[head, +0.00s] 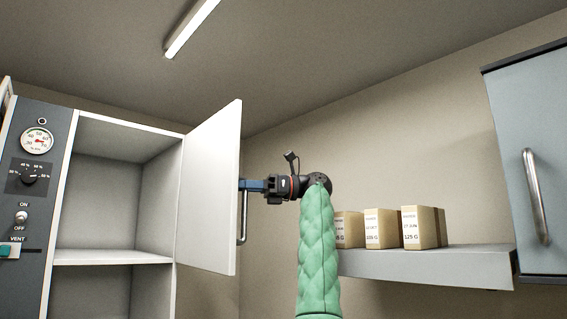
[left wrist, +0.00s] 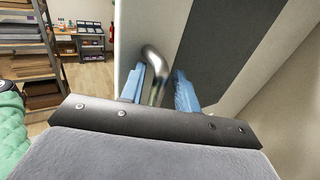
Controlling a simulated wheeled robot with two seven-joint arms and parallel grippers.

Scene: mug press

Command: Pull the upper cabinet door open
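The white upper cabinet door (head: 210,190) stands swung wide open on the right side of the cabinet (head: 105,205), whose visible shelf space is empty. A metal bar handle (head: 243,222) is on the door's outer face near its free edge. My left gripper (head: 250,185) is at the handle's upper part. In the left wrist view, the handle (left wrist: 155,72) stands between the two blue fingers (left wrist: 160,92), close to the left one, with a gap to the right one. The fingers look open around it. My right gripper is in neither view.
A wall shelf (head: 430,264) with several small labelled boxes (head: 383,229) is right of my arm. A shut grey-blue wall cabinet (head: 515,150) hangs at the far right. A control panel (head: 35,185) is left of the open cabinet. A storage rack (left wrist: 30,45) shows in the left wrist view.

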